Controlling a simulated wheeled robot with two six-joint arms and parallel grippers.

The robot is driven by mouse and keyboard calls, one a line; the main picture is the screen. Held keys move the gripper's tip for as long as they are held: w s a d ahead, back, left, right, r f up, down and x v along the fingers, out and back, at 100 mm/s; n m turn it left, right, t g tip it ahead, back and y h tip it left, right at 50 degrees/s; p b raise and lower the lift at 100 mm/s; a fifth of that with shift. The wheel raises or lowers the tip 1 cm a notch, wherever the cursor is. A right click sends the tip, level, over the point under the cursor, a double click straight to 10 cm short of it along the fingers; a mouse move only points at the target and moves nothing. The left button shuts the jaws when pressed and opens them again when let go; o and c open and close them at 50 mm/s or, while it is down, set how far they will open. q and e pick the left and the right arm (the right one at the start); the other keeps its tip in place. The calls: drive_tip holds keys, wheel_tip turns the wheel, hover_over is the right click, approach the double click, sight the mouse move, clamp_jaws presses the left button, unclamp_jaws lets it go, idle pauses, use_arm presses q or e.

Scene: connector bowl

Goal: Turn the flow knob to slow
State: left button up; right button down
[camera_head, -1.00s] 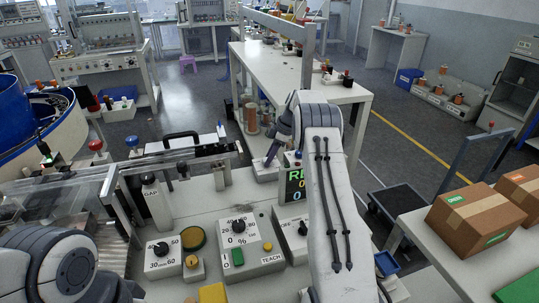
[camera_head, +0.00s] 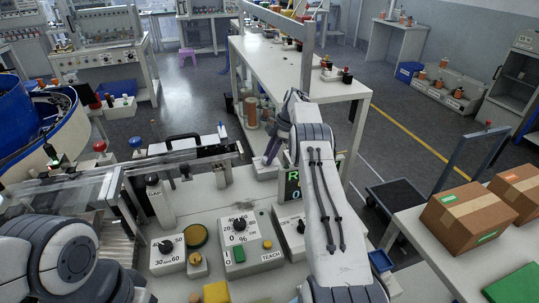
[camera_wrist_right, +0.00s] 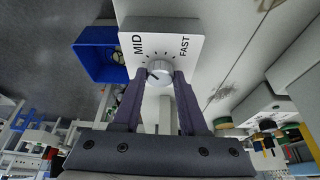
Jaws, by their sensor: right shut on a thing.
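The flow knob (camera_wrist_right: 159,73) is a small silver dial on a white plate (camera_wrist_right: 195,23) marked MID and FAST. It shows in the right wrist view, with a dark pointer mark toward its lower left side. No SLOW label is readable. My right gripper (camera_wrist_right: 159,83) has its two purple fingers on either side of the knob, shut on it. In the head view the right gripper (camera_head: 272,150) is at the far side of the bench, and the knob cannot be made out there. My left arm is at the lower left; its gripper is out of view.
A blue bin (camera_wrist_right: 98,53) is beside the plate in the wrist view. On the bench are a percent dial box (camera_head: 253,253), a timer dial box (camera_head: 157,262) and a red-topped post (camera_head: 99,146). Cardboard boxes (camera_head: 463,218) stand at the right.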

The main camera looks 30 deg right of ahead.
drive_tip(key=shift+c, duration=2.2)
unclamp_jaws()
wheel_tip(320, 180, up, 4)
drive_tip(key=s+b, duration=0.1)
drive_tip(key=s+d+r+b, duration=0.1)
drive_tip(key=b, duration=0.1)
drive_tip(key=shift+s+d+r, duration=0.1)
drive_tip(key=shift+d, duration=0.1)
drive_tip(key=s+d+r+b, duration=0.1)
drive_tip(key=s+d+r, duration=0.4)
drive_tip(key=s, duration=0.2)
drive_tip(key=shift+s+r, duration=0.3)
drive_tip(key=shift+r, duration=0.1)
